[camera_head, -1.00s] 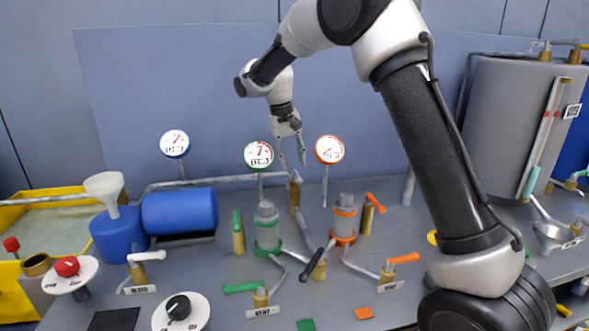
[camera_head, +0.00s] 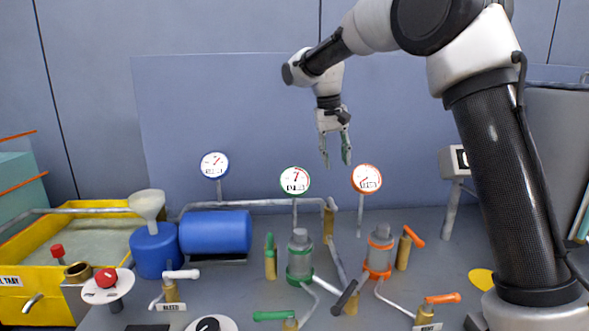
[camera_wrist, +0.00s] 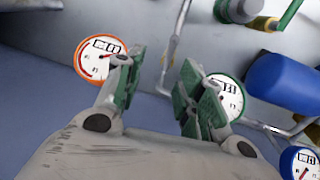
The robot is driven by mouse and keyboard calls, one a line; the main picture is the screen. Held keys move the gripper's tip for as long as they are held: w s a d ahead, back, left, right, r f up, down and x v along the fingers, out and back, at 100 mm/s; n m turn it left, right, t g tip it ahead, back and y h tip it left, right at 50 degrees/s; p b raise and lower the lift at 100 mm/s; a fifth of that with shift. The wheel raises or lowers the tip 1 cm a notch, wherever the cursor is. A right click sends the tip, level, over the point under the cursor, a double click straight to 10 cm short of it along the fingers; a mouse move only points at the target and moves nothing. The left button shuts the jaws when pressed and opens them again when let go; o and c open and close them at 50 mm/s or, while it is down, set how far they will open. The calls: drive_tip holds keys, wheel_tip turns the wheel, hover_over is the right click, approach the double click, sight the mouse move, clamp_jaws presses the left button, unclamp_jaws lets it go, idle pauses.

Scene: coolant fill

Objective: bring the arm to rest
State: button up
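My gripper (camera_head: 336,160) hangs fingers down in the air in front of the backboard, above the gauges and clear of the bench. Its green-padded fingers stand apart with nothing between them. In the wrist view the open gripper (camera_wrist: 153,88) has the orange-rimmed gauge (camera_wrist: 98,58) behind its left finger and the green-rimmed gauge (camera_wrist: 226,98) behind its right finger. In the head view the green-rimmed gauge (camera_head: 295,180) and orange-rimmed gauge (camera_head: 367,179) stand on posts below the gripper.
A blue-rimmed gauge (camera_head: 214,165) and a blue tank (camera_head: 215,232) stand at left, beside a funnel (camera_head: 147,204) and a yellow tray (camera_head: 40,307). Several valves crowd the bench, including an orange-handled one (camera_head: 442,298). The air around the gripper is free.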

drive_tip(key=s+d+r+t+y, duration=0.1)
drive_tip(key=s+d+r, duration=0.2)
drive_tip(key=s+d, duration=0.45)
drive_tip(key=s+d+r+t+y, duration=0.1)
drive_tip(key=s+d+r, duration=0.3)
drive_tip(key=s, duration=0.6)
drive_tip(key=s+d+f+t, duration=0.1)
drive_tip(key=s+d+f, duration=0.2)
drive_tip(key=s, duration=0.6)
drive_tip(key=s+d+f+t, duration=0.1)
drive_tip(key=s+d+f, duration=0.2)
drive_tip(key=s, duration=0.6)
wheel_tip(320, 180, down, 3)
drive_tip(key=shift+d+r, duration=0.2)
drive_tip(key=shift+d, duration=0.15)
